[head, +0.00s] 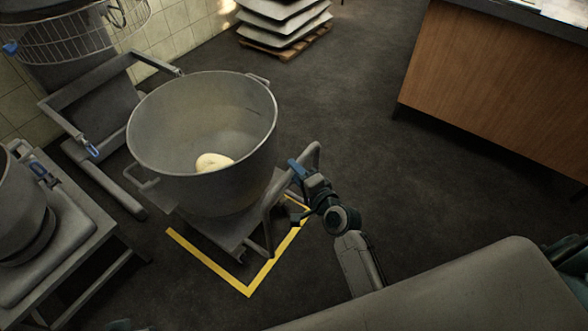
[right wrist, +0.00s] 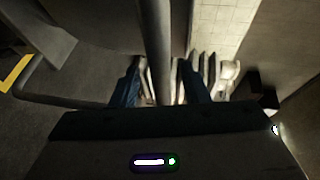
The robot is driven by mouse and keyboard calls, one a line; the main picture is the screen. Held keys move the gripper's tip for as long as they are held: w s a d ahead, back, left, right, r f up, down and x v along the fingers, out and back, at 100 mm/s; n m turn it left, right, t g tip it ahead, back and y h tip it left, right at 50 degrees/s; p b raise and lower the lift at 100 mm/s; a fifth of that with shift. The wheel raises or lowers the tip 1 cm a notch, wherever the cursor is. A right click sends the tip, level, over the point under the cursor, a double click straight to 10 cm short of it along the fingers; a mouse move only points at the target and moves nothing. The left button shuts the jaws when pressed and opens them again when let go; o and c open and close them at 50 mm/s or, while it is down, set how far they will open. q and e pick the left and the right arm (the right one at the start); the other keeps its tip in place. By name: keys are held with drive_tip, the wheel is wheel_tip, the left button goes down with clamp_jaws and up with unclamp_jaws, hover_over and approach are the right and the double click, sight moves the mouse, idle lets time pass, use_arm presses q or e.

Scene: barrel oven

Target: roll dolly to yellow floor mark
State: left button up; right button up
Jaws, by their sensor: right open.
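The dolly (head: 232,232) is a grey wheeled platform with a bent tube handle (head: 312,160). It carries a big grey bowl (head: 160,160) with a pale lump of dough (head: 214,162) inside. The yellow floor mark (head: 220,271) shows as a corner outline around the dolly's near side; its far part is hidden under dolly and bowl. My right gripper (head: 303,172) is at the dolly's handle. In the right wrist view the handle bar (right wrist: 158,50) passes between the open blue-tipped fingers (right wrist: 160,85); contact cannot be told. My left gripper is not in view.
A mixer frame (head: 75,95) with a wire guard stands at the left, close to the bowl. A grey table with another bowl (head: 20,215) is at the lower left. A wooden counter (head: 490,85) is at the right. Open dark floor lies between counter and dolly.

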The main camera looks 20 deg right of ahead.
drive_tip(key=shift+x, duration=0.9)
drive_tip(key=shift+c, duration=0.3)
clamp_jaws()
drive_tip(key=s+d, duration=0.2)
drive_tip(key=shift+s, duration=0.3)
drive_tip(key=shift+o, duration=0.3)
unclamp_jaws()
drive_tip(key=shift+w+a, duration=0.1)
drive_tip(key=shift+w, duration=0.1)
drive_tip(key=shift+s, duration=0.1)
